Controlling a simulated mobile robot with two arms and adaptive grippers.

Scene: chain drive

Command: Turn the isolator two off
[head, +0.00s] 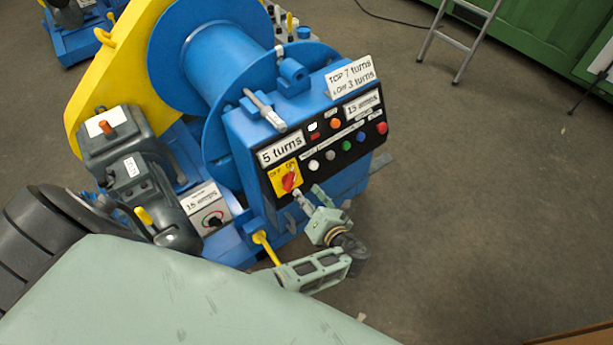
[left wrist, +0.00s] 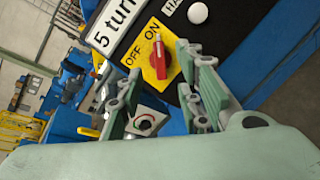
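A red rotary isolator knob (head: 290,181) sits on a yellow OFF/ON plate at the lower left of the black control panel. In the left wrist view the red knob (left wrist: 158,60) shows large, with one end pointing up near the ON word. No label naming it isolator two is readable. My left gripper (head: 309,195) is just in front of and below the knob. In the left wrist view my left gripper (left wrist: 160,92) has its fingers spread, with the knob seen beyond the gap. It appears apart from the knob. My right gripper is not in view.
The panel (head: 345,135) also carries several coloured buttons and white labels. A white box with a dial (head: 207,208) stands lower left. A yellow lever (head: 266,248) rises near my left gripper. A blue drum (head: 210,50) is behind.

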